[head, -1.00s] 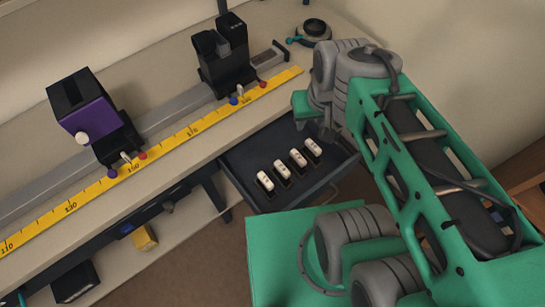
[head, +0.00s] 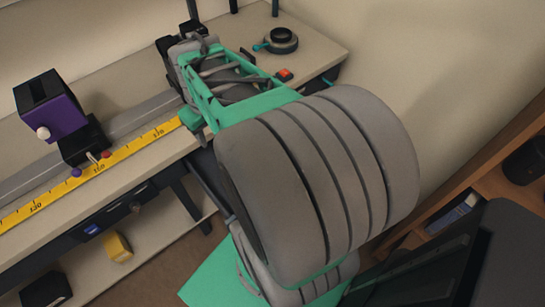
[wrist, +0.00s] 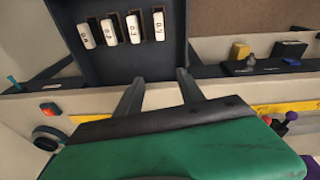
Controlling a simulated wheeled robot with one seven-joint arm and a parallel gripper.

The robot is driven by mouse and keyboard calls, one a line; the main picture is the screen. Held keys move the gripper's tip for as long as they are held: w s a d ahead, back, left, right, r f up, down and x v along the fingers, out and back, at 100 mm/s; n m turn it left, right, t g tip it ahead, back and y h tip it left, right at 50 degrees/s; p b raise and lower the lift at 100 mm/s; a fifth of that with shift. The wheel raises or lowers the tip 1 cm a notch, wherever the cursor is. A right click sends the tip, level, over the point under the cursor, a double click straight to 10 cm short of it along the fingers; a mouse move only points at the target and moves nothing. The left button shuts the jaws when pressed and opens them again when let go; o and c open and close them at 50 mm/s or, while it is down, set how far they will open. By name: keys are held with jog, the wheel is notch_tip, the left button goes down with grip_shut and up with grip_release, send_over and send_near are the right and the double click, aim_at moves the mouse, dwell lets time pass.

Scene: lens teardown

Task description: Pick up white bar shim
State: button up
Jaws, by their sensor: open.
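Several white bar shims stand in a row in a dark open drawer (wrist: 108,68) in the wrist view. They are the first from the left (wrist: 86,36), the second (wrist: 108,32), the third (wrist: 133,28) and the rightmost (wrist: 159,25). Each has small dark marks on its face that I cannot read surely. My gripper (wrist: 160,76) is open, with nothing between its two grey fingers. Its fingertips are at the drawer's near edge in the picture, apart from the shims. In the head view, my arm hides the gripper and the shims.
A yellow ruler (head: 125,154) runs along the bench, beside a rail carrying a purple block (head: 57,115). A round dark part with a teal lever (head: 281,41) and a red button (head: 284,74) are at the bench's far end. A wooden shelf (head: 480,185) stands at right.

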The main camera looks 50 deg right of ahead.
jog(key=shift+m+g+y, duration=0.4)
jog(key=shift+m+g, duration=0.4)
jog(key=s+d+f+b, duration=0.1)
jog(key=s+d+f, duration=0.1)
jog(key=d, duration=0.4)
jog(key=s+d+f+b, duration=0.1)
jog(key=s+d+f, duration=0.2)
jog(key=d+f, duration=0.2)
jog(key=s+d+f+b, duration=0.1)
jog(key=s+d+f, duration=0.2)
jog(key=d, duration=0.3)
jog(key=shift+s+d+f, duration=0.2)
jog(key=shift+d+f, duration=0.1)
jog(key=shift+f, duration=0.3)
jog(key=f, duration=0.4)
jog(key=f+b, duration=0.1)
jog(key=f, duration=0.2)
jog(key=shift+d+f, duration=0.1)
jog(key=shift+d, duration=0.2)
jog(key=shift+f, duration=0.35)
jog(key=shift+c, duration=0.4)
grip_shut()
